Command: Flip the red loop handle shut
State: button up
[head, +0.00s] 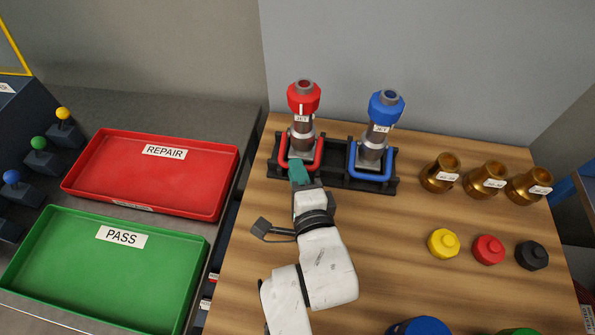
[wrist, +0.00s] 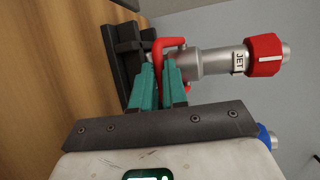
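The red-topped pump unit (head: 302,120) stands upright in a black rack, marked JET. Its red loop handle (head: 318,155) lies low around its base, sticking out toward me. My gripper (head: 298,168) reaches the loop's front left part from the front. In the wrist view, the teal fingers of my gripper (wrist: 159,66) are a little apart, and part of the red loop handle (wrist: 158,47) shows at and between their tips. I cannot tell whether both fingers press on it. The silver body with its red cap (wrist: 264,55) is right beside the fingers.
A blue-topped unit (head: 380,125) with a blue loop stands to the right in the same black rack (head: 335,172). Several brass cups and coloured caps (head: 488,250) are at right. Red REPAIR (head: 155,185) and green PASS (head: 110,270) trays are at left.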

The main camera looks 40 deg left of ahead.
grip_shut()
dwell(0.8)
